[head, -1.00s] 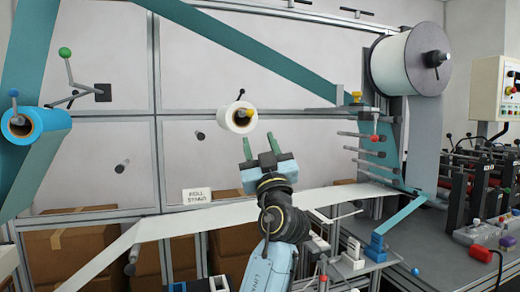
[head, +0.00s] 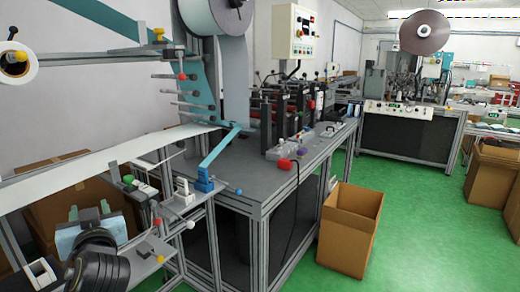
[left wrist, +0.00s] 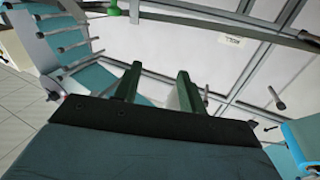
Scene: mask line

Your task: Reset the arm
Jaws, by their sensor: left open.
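My left gripper (head: 89,210) is at the lower left of the head view, with its two green fingers pointing up and apart. It is open, with nothing between the fingers. It appears below the white web (head: 110,158) in the picture. In the left wrist view the gripper's two fingers (left wrist: 157,82) stand apart against the pale wall and metal frame. My black wrist joint (head: 95,262) shows under the gripper. My right gripper is in neither view.
The machine bench (head: 240,175) with metal legs stands right of the gripper. Small fittings (head: 150,250) with coloured knobs sit close to its right. An open cardboard box (head: 350,225) stands on the green floor (head: 420,240), which is clear around it.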

